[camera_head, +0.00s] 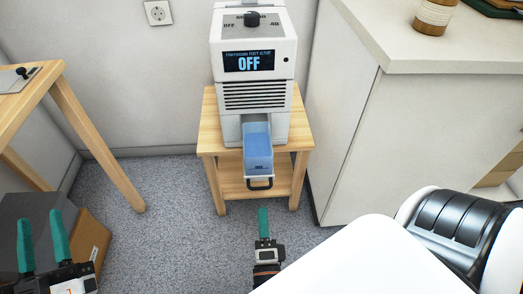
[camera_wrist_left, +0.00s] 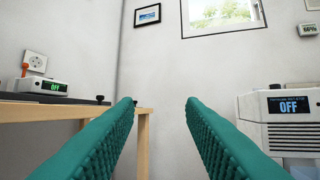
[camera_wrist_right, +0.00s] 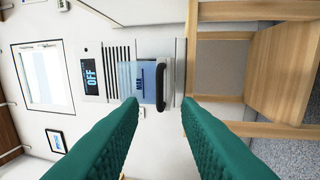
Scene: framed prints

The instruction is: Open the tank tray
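The tank tray (camera_head: 258,152) is a translucent bin with blue contents. It sticks out of the front of a white machine (camera_head: 253,70) whose screen reads OFF. A black handle (camera_head: 260,184) is on the tray's front; it also shows in the right wrist view (camera_wrist_right: 161,87). My right gripper (camera_head: 263,212) is just in front of and below the handle, seen edge-on. In the right wrist view its green fingers are apart and empty, with the handle beyond their tips. My left gripper (camera_head: 41,230) is open and empty at the lower left, far from the tray.
The machine stands on a small wooden table (camera_head: 207,140). A white counter (camera_head: 420,45) is close on the right, and another wooden table (camera_head: 75,110) is at the left. A dark box (camera_head: 35,225) is on the floor at lower left. Grey floor between them is clear.

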